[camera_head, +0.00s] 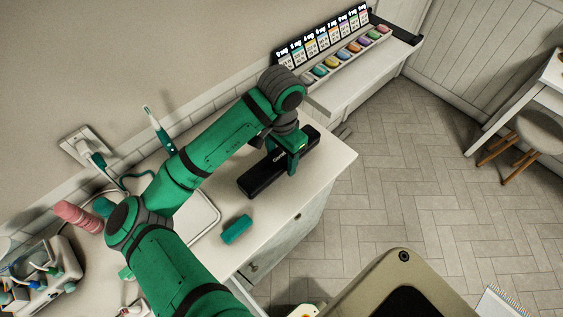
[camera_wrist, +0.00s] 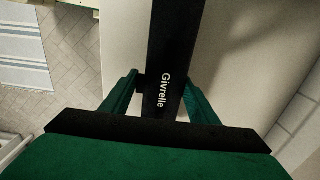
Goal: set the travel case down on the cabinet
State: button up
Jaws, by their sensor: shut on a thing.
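The travel case is a long black box (camera_head: 262,177) with white lettering, seen in the head view at the right part of the cabinet top (camera_head: 328,158). My gripper (camera_head: 294,165) is shut on the case, with one green finger showing on its near side. In the wrist view, the case (camera_wrist: 172,50) runs up the middle between the two green fingers of my gripper (camera_wrist: 158,95), and its lettering reads "Givrelle". The pale cabinet top (camera_wrist: 125,35) lies behind it. I cannot tell whether the case touches the surface.
A teal block (camera_head: 237,229) lies on the cabinet near its front edge. A pale tray (camera_head: 205,215) lies left of it, partly behind my arm. A rack of colored items (camera_head: 335,50) stands on a shelf at the back. A stool (camera_head: 540,135) stands at the right.

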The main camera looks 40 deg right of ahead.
jog(key=shift+w+d+f, duration=0.1)
jog(key=shift+w+f, duration=0.05)
jog(key=shift+f, duration=0.8)
jog(key=shift+w+d+f, duration=0.1)
jog(key=shift+f, duration=0.8)
jog(key=shift+f, duration=0.15)
jog(key=o, duration=1.2)
notch_tip(320, 180, up, 12)
jog(key=shift+r, duration=0.15)
